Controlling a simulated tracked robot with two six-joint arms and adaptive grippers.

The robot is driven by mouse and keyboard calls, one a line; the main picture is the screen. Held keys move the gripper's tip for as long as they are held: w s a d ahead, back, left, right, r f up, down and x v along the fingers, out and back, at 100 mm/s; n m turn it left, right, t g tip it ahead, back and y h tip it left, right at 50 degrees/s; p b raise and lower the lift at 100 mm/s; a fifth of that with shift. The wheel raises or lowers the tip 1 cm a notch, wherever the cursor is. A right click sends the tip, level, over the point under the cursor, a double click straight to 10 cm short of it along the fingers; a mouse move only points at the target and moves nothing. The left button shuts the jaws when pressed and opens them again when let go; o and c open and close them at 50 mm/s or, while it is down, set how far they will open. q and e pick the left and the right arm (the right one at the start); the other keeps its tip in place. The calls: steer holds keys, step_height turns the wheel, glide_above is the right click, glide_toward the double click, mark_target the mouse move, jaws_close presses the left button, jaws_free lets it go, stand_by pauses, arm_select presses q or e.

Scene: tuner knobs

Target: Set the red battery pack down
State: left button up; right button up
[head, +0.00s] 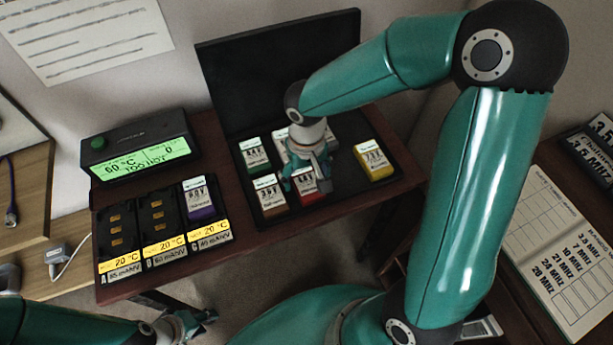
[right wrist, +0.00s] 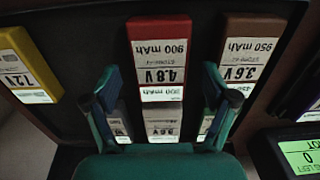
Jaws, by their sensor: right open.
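The red battery pack (head: 309,196), labelled 4.8 V 900 mAh, lies in the front row of the open black case (head: 335,196). In the right wrist view the red pack (right wrist: 158,60) lies just ahead of my fingers, with its white label toward me. My right gripper (head: 308,178) is over the case at the red pack; in its wrist view the gripper (right wrist: 160,78) is open, one finger on each side of the pack's line, with nothing clamped. My left gripper (head: 190,322) is low at the bottom left, away from the case; its fingers are too small to judge.
A brown pack (head: 269,198) lies beside the red one; green (head: 253,155) and yellow (head: 374,160) packs lie in the case too. A charger (head: 155,228) holds a purple pack (head: 200,202) in its right bay; two bays are empty. A green display (head: 140,160) stands behind it.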

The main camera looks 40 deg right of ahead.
mark_target(307, 181)
step_height(307, 181, up, 11)
steer(key=p, duration=0.1)
steer(key=shift+f, duration=0.15)
stand_by(0.5)
